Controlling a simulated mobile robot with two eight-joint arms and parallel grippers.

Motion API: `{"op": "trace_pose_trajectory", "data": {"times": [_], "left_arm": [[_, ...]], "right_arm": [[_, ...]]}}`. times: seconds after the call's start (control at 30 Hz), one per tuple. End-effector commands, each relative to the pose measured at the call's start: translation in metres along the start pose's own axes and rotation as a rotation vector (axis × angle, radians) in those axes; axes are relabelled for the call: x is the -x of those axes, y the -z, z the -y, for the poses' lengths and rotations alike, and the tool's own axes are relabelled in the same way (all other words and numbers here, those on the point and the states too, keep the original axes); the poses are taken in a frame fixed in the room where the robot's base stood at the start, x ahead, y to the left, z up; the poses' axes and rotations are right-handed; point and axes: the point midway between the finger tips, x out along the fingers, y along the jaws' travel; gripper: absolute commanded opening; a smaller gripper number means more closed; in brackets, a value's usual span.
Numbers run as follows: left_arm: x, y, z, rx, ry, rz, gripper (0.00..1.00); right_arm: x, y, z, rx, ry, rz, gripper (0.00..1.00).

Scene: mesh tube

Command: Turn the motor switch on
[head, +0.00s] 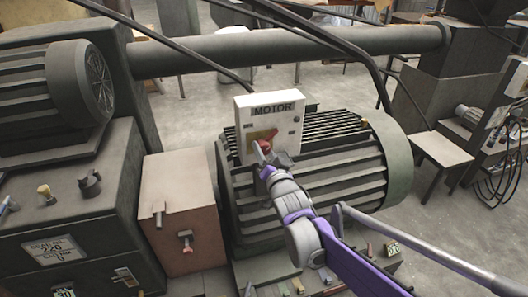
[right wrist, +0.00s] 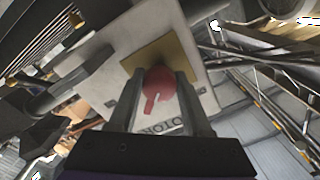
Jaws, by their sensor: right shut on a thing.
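The white motor switch box (head: 288,128) with the label "MOTOR" stands upright on the ribbed green motor in the head view. Its red switch knob (head: 267,141) sits on a yellow plate. In the right wrist view the red knob (right wrist: 160,88) is between my two fingers, in front of the yellow plate (right wrist: 165,52). My right gripper (head: 260,152) is at the front of the box and shut on the red knob. The fingers hide the sides of the knob. My left gripper is not in view.
The ribbed green motor (head: 345,170) fills the middle behind my right arm. A brown box (head: 185,205) with small levers and a dark machine (head: 75,190) stand to the left. A thick grey pipe (head: 290,47) and dark cables cross above the switch box.

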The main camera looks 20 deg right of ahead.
Motion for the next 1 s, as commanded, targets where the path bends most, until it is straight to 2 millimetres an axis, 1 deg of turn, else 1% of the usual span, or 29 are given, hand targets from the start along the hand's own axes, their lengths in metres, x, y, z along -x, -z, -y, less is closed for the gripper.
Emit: {"op": "trace_pose_trajectory", "data": {"times": [0.3, 0.6, 0.8, 1.0], "left_arm": [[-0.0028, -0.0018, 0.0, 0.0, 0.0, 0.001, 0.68], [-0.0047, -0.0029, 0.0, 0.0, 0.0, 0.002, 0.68], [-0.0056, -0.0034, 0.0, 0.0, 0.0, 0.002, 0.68], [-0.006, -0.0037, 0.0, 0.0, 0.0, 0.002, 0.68]], "right_arm": [[0.0002, -0.0002, 0.0008, -0.298, 0.0, 0.0, 0.0], [0.0001, 0.0001, 0.0016, -0.547, 0.0, 0.0, 0.0], [0.0002, 0.0003, 0.0019, -0.663, 0.0, 0.0, 0.0], [0.0001, 0.0005, 0.0021, -0.731, 0.0, 0.0, 0.0]]}}
